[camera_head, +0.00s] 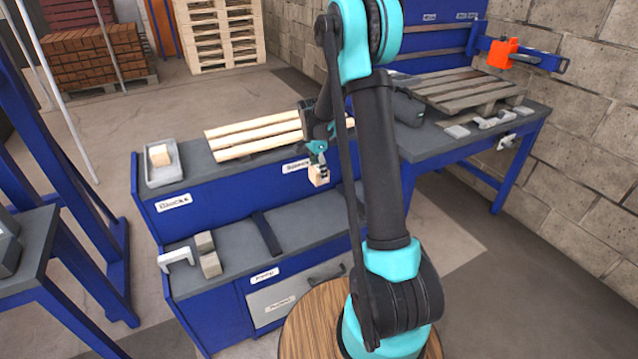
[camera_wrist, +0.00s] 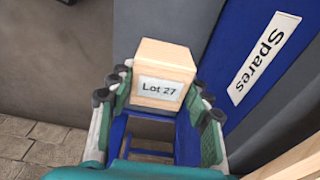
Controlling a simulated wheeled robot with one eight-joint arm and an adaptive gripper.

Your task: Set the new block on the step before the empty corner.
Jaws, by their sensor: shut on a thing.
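My gripper (camera_head: 318,158) is shut on a pale wooden block (camera_head: 319,176) and holds it by the front of the blue bench. In the wrist view the block (camera_wrist: 163,72) sits between both fingers of my gripper (camera_wrist: 160,92) and carries a "Lot 27" label. The lower grey ledge of the bench, a step (camera_head: 312,222), runs below the upper top. I cannot tell whether the block touches anything beneath it. A pallet of pale slats (camera_head: 255,137) lies on the upper top, partly behind my arm; its empty corner cannot be made out.
A grey tray (camera_head: 163,177) with another wooden block (camera_head: 160,155) stands at the upper top's left end. A pale bracket (camera_head: 177,257), a small grey block (camera_head: 208,256) and a dark strip (camera_head: 267,234) lie on the ledge. A weathered pallet (camera_head: 465,92) is on the right bench.

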